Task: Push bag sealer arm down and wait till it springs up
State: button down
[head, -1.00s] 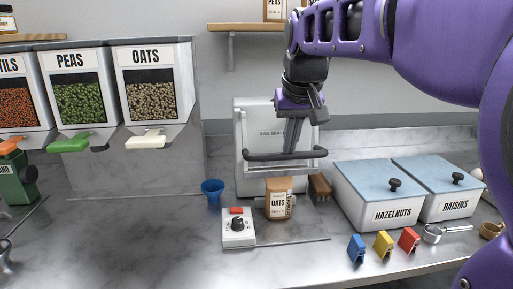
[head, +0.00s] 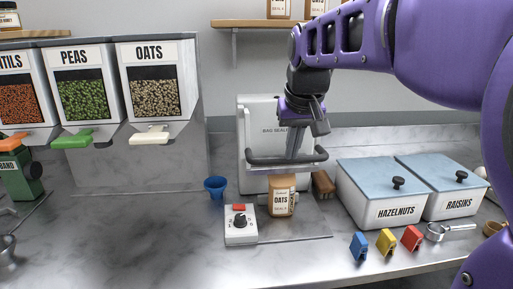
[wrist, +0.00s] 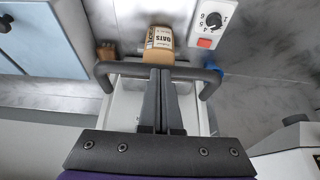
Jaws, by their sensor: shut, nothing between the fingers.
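The bag sealer (head: 253,120) is a white upright unit with a dark bar handle (head: 262,161) on its arm, standing at the middle of the counter. An oats bag (head: 283,197) stands upright just below the bar, at the sealer's front. My gripper (head: 292,157) is shut and empty, with its fingers pointing down at the middle of the bar. In the wrist view the shut fingertips (wrist: 160,72) lie over the bar (wrist: 102,72), near the oats bag (wrist: 160,45). Whether they press on it is hard to tell.
A control box (head: 240,224) with a dial and red button is at the sealer's front left. Hazelnut (head: 385,200) and raisin (head: 440,185) bins are at right. Coloured clips (head: 386,242) lie near the front edge.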

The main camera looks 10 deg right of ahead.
notch_tip(320, 180, up, 12)
jog(key=p, duration=1)
jog(key=shift+f, duration=0.15)
notch_tip(320, 180, down, 11)
jog(key=b, duration=0.9)
jog(key=shift+w+d, duration=0.1)
